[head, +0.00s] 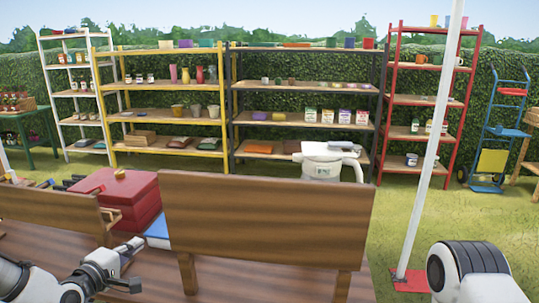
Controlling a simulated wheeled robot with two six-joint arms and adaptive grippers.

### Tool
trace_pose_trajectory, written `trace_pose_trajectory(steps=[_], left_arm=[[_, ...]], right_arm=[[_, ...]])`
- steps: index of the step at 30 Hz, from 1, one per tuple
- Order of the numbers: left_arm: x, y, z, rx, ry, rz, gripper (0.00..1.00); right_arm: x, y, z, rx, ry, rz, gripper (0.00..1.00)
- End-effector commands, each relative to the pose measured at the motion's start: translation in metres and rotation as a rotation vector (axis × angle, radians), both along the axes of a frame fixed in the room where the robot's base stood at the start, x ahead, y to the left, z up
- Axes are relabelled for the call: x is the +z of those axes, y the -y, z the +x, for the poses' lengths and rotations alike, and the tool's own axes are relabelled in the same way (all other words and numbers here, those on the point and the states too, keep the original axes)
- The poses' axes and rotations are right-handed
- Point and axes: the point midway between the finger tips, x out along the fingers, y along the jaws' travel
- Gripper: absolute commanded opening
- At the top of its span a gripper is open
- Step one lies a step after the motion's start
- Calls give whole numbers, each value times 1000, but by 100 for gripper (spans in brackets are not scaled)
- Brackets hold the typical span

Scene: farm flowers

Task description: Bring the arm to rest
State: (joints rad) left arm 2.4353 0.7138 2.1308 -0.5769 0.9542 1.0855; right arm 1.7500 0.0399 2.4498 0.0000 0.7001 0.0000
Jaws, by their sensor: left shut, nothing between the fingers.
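My left gripper (128,254) is low at the left of the head view, over the brown wooden table (225,285). It is shut and empty, with its fingers pointing right, in front of a red box (117,196). My right arm shows only as a white and black link (470,272) at the lower right; its gripper is out of the picture.
A wooden board (265,225) on posts stands on the table right of my left gripper, hiding part of a blue item (157,230). A white pole (428,160) rises near my right arm. Stocked shelves (305,90) stand behind on grass.

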Motion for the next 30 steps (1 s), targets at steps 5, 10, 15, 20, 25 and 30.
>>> trace_pose_trajectory(steps=[5, 10, 15, 20, 25, 30], left_arm=[[-136, 59, -61, -176, -357, 351, 0], [-244, 98, -167, -459, -680, 675, 0], [-306, 116, -290, -810, -934, 923, 0], [-320, 118, -351, -1007, -1036, 1021, 0], [-321, 118, -357, -1028, -1046, 1030, 0], [-321, 118, -357, -1028, -1046, 1030, 0]], right_arm=[[2, 0, 0, 0, 0, 0, 0], [3, 0, 0, 0, 0, 0, 0], [4, 0, 0, 0, 0, 0, 0], [5, 0, 0, 0, 0, 0, 0], [5, 0, 0, 0, 0, 0, 0], [5, 0, 0, 0, 0, 0, 0]])
